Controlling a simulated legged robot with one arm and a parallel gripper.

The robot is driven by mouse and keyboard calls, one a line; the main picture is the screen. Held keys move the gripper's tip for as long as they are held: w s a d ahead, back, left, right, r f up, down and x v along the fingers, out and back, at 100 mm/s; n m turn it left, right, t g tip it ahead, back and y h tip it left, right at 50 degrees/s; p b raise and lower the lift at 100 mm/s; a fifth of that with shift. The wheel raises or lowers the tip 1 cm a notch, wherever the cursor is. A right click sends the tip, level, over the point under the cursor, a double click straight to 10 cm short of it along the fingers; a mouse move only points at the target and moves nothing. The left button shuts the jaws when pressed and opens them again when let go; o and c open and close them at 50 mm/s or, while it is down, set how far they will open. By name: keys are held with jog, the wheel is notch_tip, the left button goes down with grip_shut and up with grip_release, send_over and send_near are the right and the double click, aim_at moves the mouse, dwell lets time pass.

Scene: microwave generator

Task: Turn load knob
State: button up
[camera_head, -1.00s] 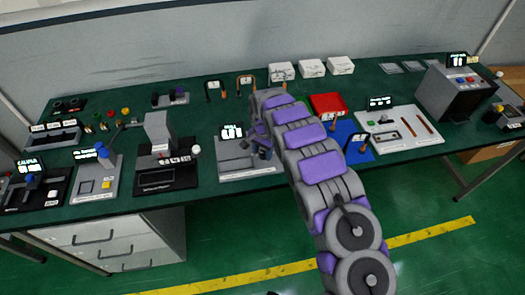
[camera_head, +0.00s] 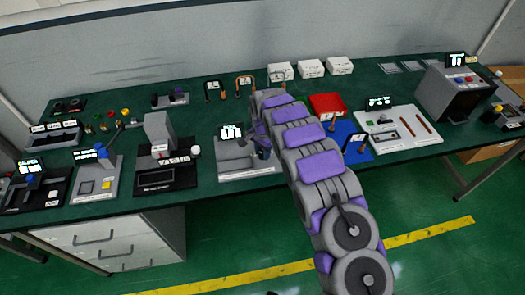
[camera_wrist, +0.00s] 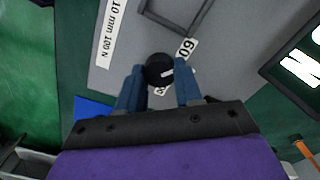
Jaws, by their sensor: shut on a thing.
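The load knob (camera_wrist: 158,70) is a round black knob with a white mark, on a grey device panel in the wrist view. My gripper (camera_wrist: 160,82) has its two blue fingers on either side of the knob, shut on it. The panel (camera_wrist: 100,75) carries a label reading "10 mm 100 N" and a small tag reading "60" beside the knob. In the head view, the grey device (camera_head: 240,171) stands at the middle of the bench with a lit display (camera_head: 232,131) at its back. My gripper is at its right side there, and my arm partly hides it.
A black device (camera_head: 165,180) stands left of it on the green bench. A red tray (camera_head: 325,104), a blue mat (camera_head: 352,152) and a white board (camera_head: 402,140) lie to the right. White boxes (camera_head: 311,68) stand at the back.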

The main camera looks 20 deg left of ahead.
aim_at(261, 153)
jog(key=m+p, duration=0.1)
jog(key=m, duration=0.4)
jog(key=shift+a+r, duration=0.1)
jog(key=shift+w+m+p, duration=0.1)
jog(key=shift+m+p, duration=0.35)
jog(key=shift+m, duration=1.95)
jog(key=o, duration=1)
jog(key=shift+a, duration=0.1)
jog(key=shift+o, duration=0.2)
jog(key=shift+r, duration=0.15)
notch_tip(261, 153, up, 17)
jog(key=p, duration=0.1)
jog(key=shift+p, duration=0.3)
